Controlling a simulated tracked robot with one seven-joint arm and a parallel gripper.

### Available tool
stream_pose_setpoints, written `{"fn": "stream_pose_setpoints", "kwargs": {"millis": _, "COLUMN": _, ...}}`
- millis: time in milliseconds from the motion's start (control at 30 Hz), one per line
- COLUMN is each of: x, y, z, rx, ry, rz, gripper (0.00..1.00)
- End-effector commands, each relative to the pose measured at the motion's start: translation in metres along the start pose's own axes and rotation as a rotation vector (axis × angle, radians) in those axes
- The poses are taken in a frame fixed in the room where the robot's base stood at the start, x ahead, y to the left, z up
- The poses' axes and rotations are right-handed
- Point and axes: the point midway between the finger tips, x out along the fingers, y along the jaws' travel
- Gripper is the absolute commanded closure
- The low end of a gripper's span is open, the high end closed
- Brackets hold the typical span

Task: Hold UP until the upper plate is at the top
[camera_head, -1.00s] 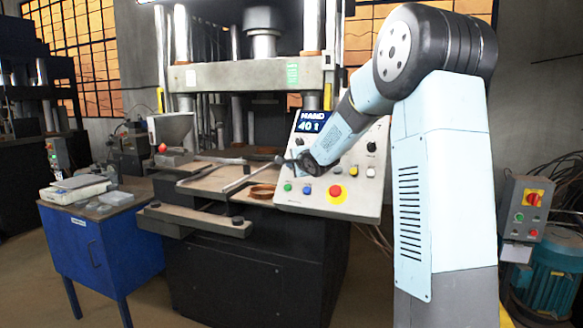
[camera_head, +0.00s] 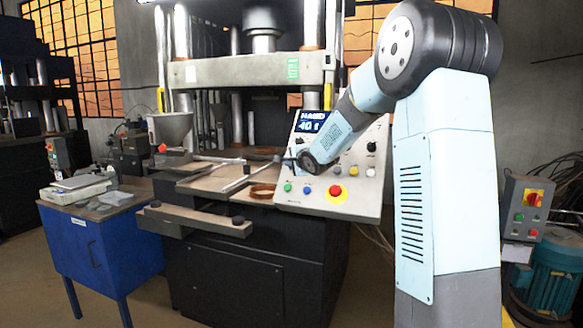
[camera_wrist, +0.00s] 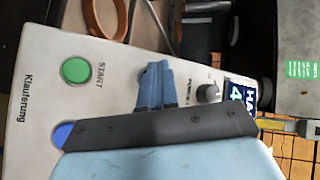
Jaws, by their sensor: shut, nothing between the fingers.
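The press's upper plate (camera_head: 245,70) is the wide grey crosshead with a green sticker, high between the columns. A strip of it with the sticker (camera_wrist: 300,75) shows at the right of the wrist view. The sloped white control panel (camera_head: 345,185) carries coloured buttons and a display (camera_head: 308,122). My gripper (camera_head: 291,160) is at the panel's left edge, below the display. In the wrist view my gripper (camera_wrist: 155,68) is shut and empty, its blue fingertips over the panel between the green START button (camera_wrist: 76,70) and a black knob (camera_wrist: 208,92). Whatever lies under the fingertips is hidden; contact cannot be told.
A red emergency button (camera_head: 336,191) sits low on the panel. A copper-coloured ring (camera_head: 262,190) and a rod lie on the press bed. A grey hopper (camera_head: 172,130) stands left. A blue cabinet (camera_head: 100,245) with a scale is at the far left.

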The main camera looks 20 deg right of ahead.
Motion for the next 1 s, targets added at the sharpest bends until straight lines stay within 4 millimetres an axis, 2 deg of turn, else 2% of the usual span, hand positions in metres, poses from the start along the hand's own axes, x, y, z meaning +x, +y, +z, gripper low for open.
{"fn": "stream_pose_setpoints", "kwargs": {"millis": 567, "x": -0.006, "y": -0.005, "z": 0.005, "rx": 0.000, "ry": 0.000, "rz": 0.000, "gripper": 1.00}}
{"fn": "stream_pose_setpoints", "kwargs": {"millis": 1000, "x": -0.029, "y": -0.021, "z": 0.021, "rx": -0.001, "ry": 0.000, "rz": -0.001, "gripper": 1.00}}
